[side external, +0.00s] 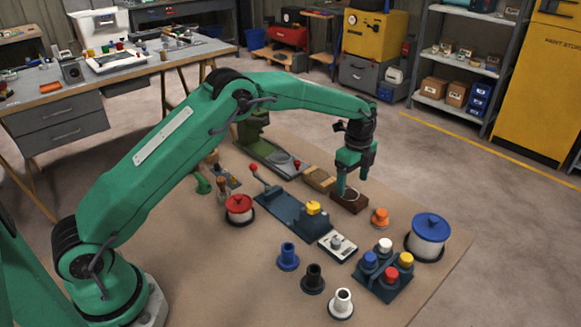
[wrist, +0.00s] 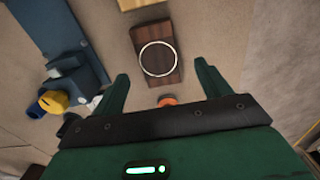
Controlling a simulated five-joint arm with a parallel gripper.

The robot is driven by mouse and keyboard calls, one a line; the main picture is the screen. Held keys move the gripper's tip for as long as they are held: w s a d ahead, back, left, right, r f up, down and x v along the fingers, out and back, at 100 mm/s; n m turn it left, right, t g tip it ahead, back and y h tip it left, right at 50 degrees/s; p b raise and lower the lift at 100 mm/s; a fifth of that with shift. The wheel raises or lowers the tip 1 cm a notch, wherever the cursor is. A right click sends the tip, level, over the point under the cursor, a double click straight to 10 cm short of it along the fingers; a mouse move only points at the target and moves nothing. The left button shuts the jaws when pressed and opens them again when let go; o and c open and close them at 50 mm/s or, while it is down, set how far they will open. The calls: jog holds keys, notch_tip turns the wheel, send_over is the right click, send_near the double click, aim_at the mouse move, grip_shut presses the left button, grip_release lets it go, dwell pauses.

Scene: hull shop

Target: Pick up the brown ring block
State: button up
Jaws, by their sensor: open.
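The brown ring block (side external: 350,204) is a dark wooden block lying on the tan mat, below my gripper. In the wrist view the brown ring block (wrist: 155,39) shows a pale ring on its top and lies ahead of and between my fingers. My gripper (side external: 355,180) is open and points down; one fingertip looks close to the block in the side view, but I cannot tell if it touches. In the wrist view my gripper (wrist: 160,75) has its two green fingers apart, with nothing held between them.
A light wooden block (side external: 319,179) lies just behind the brown one. An orange piece (side external: 380,217) stands close to its right. A dark blue fixture with a yellow knob (side external: 313,208) lies to the left. A blue-topped drum (side external: 430,228) and a peg holder (side external: 385,283) stand further right and front.

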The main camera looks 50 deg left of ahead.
aim_at(349, 194)
jog(key=shift+s+a+f, duration=0.1)
jog(key=shift+a+f, duration=0.05)
jog(key=shift+f, duration=2.45)
jog(key=c, duration=1.1)
